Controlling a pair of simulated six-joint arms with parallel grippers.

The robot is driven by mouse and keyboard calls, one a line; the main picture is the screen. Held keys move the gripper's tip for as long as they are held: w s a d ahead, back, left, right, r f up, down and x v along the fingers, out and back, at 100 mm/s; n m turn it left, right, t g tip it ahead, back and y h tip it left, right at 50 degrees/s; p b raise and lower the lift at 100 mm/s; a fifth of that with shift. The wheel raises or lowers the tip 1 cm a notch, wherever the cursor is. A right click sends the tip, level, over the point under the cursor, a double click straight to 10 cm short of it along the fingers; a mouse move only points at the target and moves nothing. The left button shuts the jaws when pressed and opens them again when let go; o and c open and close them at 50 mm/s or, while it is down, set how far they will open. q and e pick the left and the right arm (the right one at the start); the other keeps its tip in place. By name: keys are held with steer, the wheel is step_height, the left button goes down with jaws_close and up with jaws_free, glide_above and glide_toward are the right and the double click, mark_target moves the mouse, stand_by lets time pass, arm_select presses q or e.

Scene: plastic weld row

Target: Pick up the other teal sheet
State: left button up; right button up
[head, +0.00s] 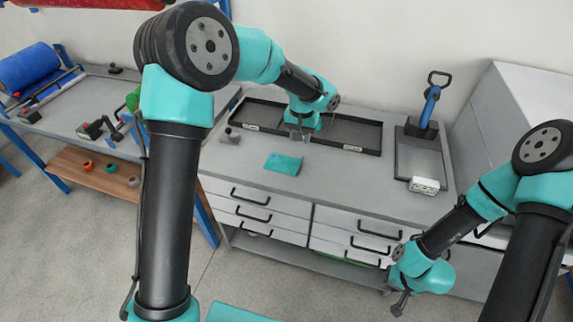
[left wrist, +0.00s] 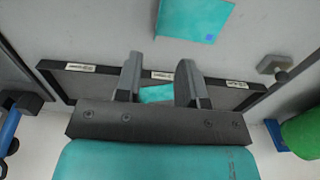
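One teal sheet (head: 283,164) lies flat on the grey bench in front of the black tray. It also shows in the left wrist view (left wrist: 190,20), with a small blue mark at one corner. A second teal sheet (left wrist: 157,93) shows in part in the black tray, between my left fingers in the picture; my gripper body hides the rest. My left gripper (left wrist: 158,75) is open over the tray's front edge, fingers apart and empty. In the head view it (head: 303,132) is small and partly hidden. My right gripper (head: 392,299) hangs low in front of the drawers, fingers apart and empty.
The black tray (head: 362,151) has labelled compartments. A small grey knobbed piece (head: 230,136) is to its left. At the right stand a blue-handled tool (head: 430,105), a grey plate and a white-green block (head: 424,185). The bench front is mostly clear.

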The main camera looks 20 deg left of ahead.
mark_target(283, 162)
arm_select(q)
step_height(283, 162, down, 9)
steer(key=shift+r, duration=0.15)
stand_by(0.4)
steer(key=shift+f, duration=2.6)
jaws_close()
